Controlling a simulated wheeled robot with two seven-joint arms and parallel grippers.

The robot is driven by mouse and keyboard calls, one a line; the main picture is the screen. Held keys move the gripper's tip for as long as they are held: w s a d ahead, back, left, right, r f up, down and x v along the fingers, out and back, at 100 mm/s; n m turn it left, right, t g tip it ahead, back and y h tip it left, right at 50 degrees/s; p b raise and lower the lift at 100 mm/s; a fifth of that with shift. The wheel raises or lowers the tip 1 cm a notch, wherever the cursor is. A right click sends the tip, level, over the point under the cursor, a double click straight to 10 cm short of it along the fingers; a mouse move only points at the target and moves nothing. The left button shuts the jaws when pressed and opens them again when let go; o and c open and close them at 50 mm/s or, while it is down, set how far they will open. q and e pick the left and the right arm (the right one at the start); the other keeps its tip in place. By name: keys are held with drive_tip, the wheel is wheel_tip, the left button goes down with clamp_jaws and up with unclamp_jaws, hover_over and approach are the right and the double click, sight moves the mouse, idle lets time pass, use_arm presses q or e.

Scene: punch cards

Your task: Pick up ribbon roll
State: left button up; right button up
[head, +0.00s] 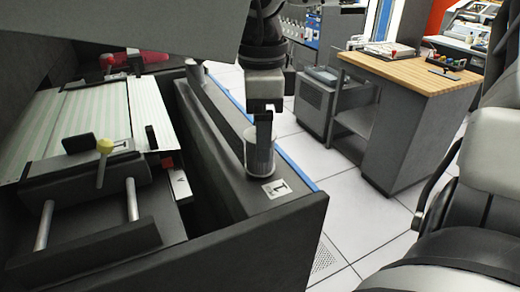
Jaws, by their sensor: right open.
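A pale grey upright cylinder, which looks like the ribbon roll (259,166), stands on the dark ledge of the machine near the middle of the head view. A small white label (276,189) lies on the ledge just in front of it. My right gripper (264,128) points down from above, right at the top of the roll. One dark finger overlaps the roll's upper part. The jaws are open; the other finger is hidden, and I cannot tell whether the fingers touch the roll. My left gripper is not in view.
The dark machine (240,235) holds striped paper (85,120), metal rods and a yellow-knobbed lever (104,147) at left. A red object (120,59) lies behind. A wood-topped desk (430,75) stands back right. White floor tiles (335,200) are clear between.

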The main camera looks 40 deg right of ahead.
wheel_tip(320, 180, down, 4)
drive_tip(key=shift+w+r, duration=0.15)
drive_tip(key=c, duration=1.1)
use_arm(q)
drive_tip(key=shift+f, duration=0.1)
use_arm(e)
drive_tip(key=shift+c, duration=0.2)
use_arm(q)
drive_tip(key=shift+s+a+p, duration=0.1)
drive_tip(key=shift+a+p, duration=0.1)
drive_tip(key=shift+p, duration=0.4)
use_arm(e)
wheel_tip(320, 180, up, 18)
